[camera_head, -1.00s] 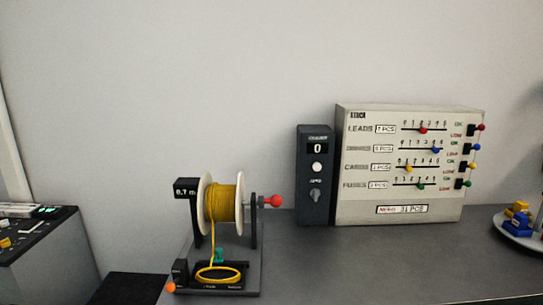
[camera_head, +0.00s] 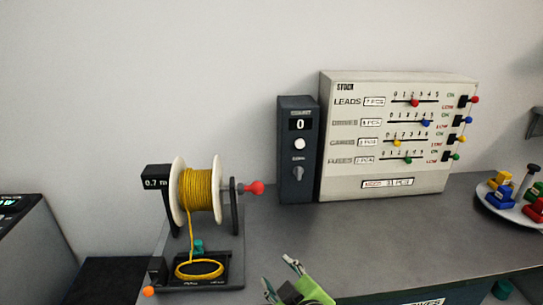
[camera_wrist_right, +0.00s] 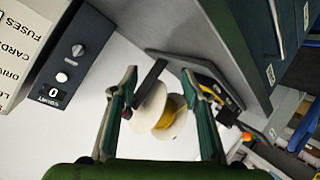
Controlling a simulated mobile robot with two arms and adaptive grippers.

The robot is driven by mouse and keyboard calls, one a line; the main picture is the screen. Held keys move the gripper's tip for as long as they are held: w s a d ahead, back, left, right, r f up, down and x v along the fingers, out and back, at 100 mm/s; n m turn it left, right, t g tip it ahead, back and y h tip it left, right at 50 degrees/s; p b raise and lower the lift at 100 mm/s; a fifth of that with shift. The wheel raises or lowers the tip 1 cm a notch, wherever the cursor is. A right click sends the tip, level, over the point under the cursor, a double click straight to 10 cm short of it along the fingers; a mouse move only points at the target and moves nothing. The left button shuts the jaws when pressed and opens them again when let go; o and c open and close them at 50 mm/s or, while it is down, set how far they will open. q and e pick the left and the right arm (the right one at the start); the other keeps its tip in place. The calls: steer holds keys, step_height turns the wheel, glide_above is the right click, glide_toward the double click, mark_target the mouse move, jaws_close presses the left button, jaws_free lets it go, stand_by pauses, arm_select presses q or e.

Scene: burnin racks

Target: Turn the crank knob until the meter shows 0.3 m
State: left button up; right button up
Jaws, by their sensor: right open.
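The red crank knob (camera_head: 256,188) sticks out on the right side of the spool (camera_head: 199,190) of yellow cord. The meter (camera_head: 156,183) at the spool's upper left reads 0.7 m. My right gripper (camera_head: 280,274) is open and empty at the bottom of the head view, below and to the right of the knob and apart from it. In the right wrist view its open fingers (camera_wrist_right: 158,85) point toward the spool (camera_wrist_right: 160,112). A bit of red beside the left finger there seems to be the knob, mostly hidden. My left gripper is not in view.
A dark counter box (camera_head: 298,150) showing 0 and a stock panel (camera_head: 396,138) with sliders stand behind the spool's right side. A round tray (camera_head: 497,200) with coloured pieces stands at the right. The tabletop (camera_head: 400,225) between is clear.

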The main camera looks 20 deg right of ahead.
steer(key=w+a+r+n+t+y, duration=0.25)
steer(key=a+r+n, duration=0.2)
steer(key=r, duration=0.45)
steer(key=w+a+r+n+t+y, duration=0.25)
steer(key=r+n+y, duration=0.2)
steer(key=r, duration=0.45)
steer(key=w+a+r+n+t+y, duration=0.25)
steer(key=a+r+n, duration=0.25)
steer(key=r, duration=0.4)
steer(key=s+a+r+n+g+y, duration=0.45)
steer(key=a+r+n+y, duration=0.2)
steer(key=n+y, duration=0.5)
steer(key=n+g+h, duration=0.9)
steer(key=n+h, duration=0.9)
steer(key=n, duration=0.2)
glide_toward(252, 187)
steer(key=p+x, duration=0.4)
steer(key=x, duration=0.5)
steer(key=shift+w+f+p, duration=0.25)
steer(key=shift+p, duration=0.05)
